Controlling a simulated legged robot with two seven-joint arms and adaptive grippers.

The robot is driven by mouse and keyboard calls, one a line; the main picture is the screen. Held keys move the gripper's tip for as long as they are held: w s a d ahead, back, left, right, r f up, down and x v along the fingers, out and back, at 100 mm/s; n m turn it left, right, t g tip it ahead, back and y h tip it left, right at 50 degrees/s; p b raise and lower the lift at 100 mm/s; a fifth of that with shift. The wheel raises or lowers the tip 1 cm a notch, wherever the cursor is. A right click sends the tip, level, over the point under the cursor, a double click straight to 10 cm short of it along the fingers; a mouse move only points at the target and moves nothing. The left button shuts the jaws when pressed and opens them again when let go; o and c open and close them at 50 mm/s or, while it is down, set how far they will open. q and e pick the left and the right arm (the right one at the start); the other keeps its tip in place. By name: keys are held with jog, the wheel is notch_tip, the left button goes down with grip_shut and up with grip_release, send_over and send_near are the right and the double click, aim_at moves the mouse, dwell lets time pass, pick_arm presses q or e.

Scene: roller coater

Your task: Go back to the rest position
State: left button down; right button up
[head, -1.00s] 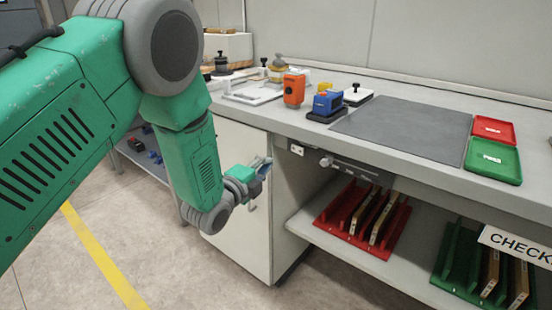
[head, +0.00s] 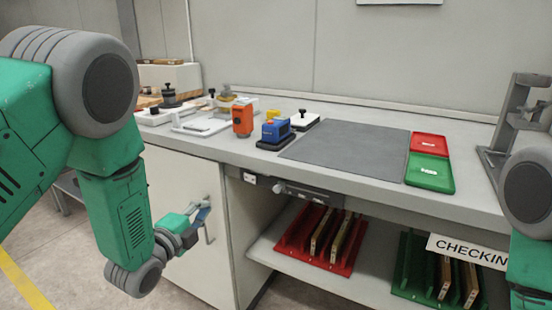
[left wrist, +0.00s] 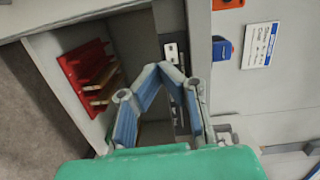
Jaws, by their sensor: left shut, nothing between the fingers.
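My left gripper (head: 205,212) is shut and empty in the head view, in front of the white cabinet door (head: 185,220) and below the worktop. It hangs at the end of my bent left arm. In the left wrist view its fingers (left wrist: 160,70) meet at the tips with nothing between them. Part of my right arm (head: 528,200) shows at the right edge of the head view. My right gripper is out of the picture.
The workbench (head: 330,195) carries a grey mat (head: 345,147), a red tray (head: 430,142), a green tray (head: 430,173), an orange device (head: 242,118) and a blue device (head: 276,130). Red (head: 310,255) and green (head: 412,262) racks stand underneath. A grey stand (head: 518,115) is at the right.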

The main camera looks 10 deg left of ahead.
pick_arm(q)
jog(key=s+a+f+n+g+y+p, duration=0.25)
jog(key=s+f+n+g, duration=0.55)
jog(key=s+f, duration=0.7)
jog(key=s+f+n+g, duration=0.2)
jog(key=s+n+g, duration=0.1)
jog(key=s, duration=0.5)
jog(key=s+f+n+g+y+p, duration=0.1)
jog(key=s+n, duration=0.3)
jog(key=s, duration=0.4)
jog(key=s+f+n+g, duration=0.4)
jog(key=s, duration=0.4)
jog(key=shift+s+n+g, duration=0.15)
jog(key=shift+n+g, duration=0.15)
jog(key=shift+f+y, duration=0.1)
jog(key=shift+y, duration=0.15)
